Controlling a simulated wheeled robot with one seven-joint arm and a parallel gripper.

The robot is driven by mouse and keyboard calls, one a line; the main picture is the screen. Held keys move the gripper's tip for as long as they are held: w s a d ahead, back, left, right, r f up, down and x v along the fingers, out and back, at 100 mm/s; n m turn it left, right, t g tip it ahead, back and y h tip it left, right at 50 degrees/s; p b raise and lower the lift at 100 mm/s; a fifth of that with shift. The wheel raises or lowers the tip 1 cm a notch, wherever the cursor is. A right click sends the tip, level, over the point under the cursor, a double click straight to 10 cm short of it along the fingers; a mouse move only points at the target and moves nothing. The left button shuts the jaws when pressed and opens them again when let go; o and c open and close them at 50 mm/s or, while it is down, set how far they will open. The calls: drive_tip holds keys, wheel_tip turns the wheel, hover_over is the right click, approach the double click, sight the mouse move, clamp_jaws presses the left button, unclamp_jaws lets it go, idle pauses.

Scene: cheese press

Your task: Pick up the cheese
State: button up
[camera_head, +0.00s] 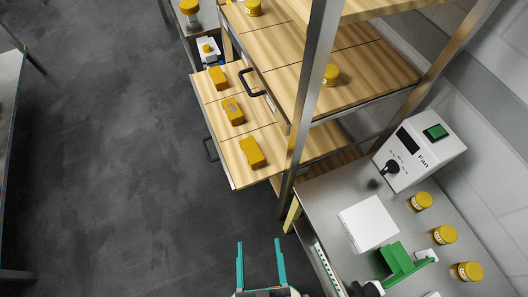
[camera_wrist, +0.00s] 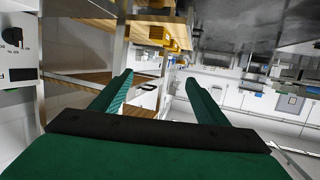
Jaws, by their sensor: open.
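Three yellow-orange cheese blocks lie in a row on the pulled-out wooden drawer board (camera_head: 212,125) in the head view: a far block (camera_head: 218,78), a middle block (camera_head: 232,111) and a near block (camera_head: 252,153). The middle one has a pale mark on top. Yellow blocks (camera_wrist: 160,36) also show in the upper middle of the wrist view, which looks upside down. My gripper (camera_head: 259,241) is open and empty, below the near block in the head view and apart from it. Its two teal fingers also show in the wrist view (camera_wrist: 157,82).
A metal rack post (camera_head: 313,95) stands right of the drawer. Round yellow items sit on the upper shelf (camera_head: 285,85) and the right counter. The counter also holds a white Fan box (camera_head: 420,150), a white block (camera_head: 368,222) and a green device (camera_head: 402,262).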

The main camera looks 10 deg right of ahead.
drive_tip(key=w+d+f+g, duration=0.1)
drive_tip(key=w+d+f, duration=0.2)
drive_tip(key=w+f, duration=0.5)
drive_tip(key=n+g+y, duration=0.1)
drive_tip(key=n+y, duration=0.3)
approach(248, 145)
drive_tip(key=shift+w+d+f, duration=0.1)
drive_tip(key=shift+d+f, duration=0.2)
drive_tip(key=shift+f, duration=0.25)
drive_tip(key=shift+w+d+f, duration=0.1)
drive_tip(key=shift+d+f, duration=0.15)
drive_tip(key=shift+f, duration=0.25)
drive_tip(key=shift+w+d+r+y, duration=0.1)
drive_tip(key=shift+w+y, duration=0.2)
drive_tip(key=shift+w, duration=0.15)
drive_tip(key=x, duration=1)
drive_tip(key=shift+w+a, duration=0.1)
drive_tip(key=shift+a, duration=0.35)
drive_tip(key=c, duration=1.4)
